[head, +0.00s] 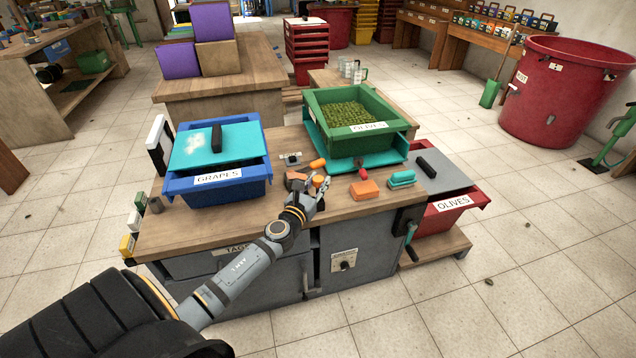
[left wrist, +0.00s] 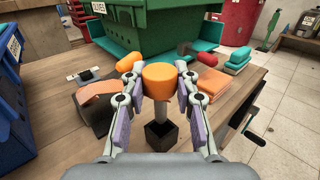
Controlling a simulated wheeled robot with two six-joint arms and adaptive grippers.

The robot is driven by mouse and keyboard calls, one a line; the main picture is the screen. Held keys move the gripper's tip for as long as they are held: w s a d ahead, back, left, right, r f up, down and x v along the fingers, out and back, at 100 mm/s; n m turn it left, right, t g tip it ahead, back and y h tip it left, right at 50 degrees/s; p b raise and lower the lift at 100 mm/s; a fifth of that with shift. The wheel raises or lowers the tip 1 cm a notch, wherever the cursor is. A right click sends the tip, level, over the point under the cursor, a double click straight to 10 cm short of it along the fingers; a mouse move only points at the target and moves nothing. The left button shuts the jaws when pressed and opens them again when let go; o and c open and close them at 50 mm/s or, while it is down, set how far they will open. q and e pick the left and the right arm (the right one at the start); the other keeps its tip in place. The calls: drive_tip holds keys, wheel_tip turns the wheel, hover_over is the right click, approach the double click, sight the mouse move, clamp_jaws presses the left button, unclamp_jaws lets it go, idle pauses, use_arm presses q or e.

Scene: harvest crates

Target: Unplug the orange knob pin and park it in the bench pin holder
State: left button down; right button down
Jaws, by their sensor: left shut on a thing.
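The orange knob pin (left wrist: 160,80) is upright between the fingers of my left gripper (left wrist: 160,84), which is shut on its knob. Its grey shaft runs down to a small black square block (left wrist: 161,136) on the bench; I cannot tell whether the tip is inside it. In the head view the orange knob (head: 318,181) shows at my left gripper (head: 321,187), above the wooden bench. A dark block with an orange-brown top (left wrist: 98,90) stands to the left. I cannot tell which block is the pin holder. My right gripper is not in view.
An orange capsule (head: 318,164), an orange block (head: 364,190) and teal pieces (head: 402,178) lie nearby. The green olives crate (head: 375,144) stands behind, the blue grapes crate (head: 222,190) to the left. The red olives crate (head: 455,218) is at the right.

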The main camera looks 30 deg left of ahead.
use_arm(q)
drive_tip(key=shift+f+b, duration=2.15)
drive_tip(key=shift+f, duration=0.15)
drive_tip(key=c, duration=0.9)
unclamp_jaws()
drive_tip(key=shift+r, duration=0.1)
drive_tip(key=shift+c, duration=0.2)
drive_tip(key=s+d, duration=0.1)
drive_tip(key=s, duration=1.1)
drive_tip(key=shift+d, duration=0.4)
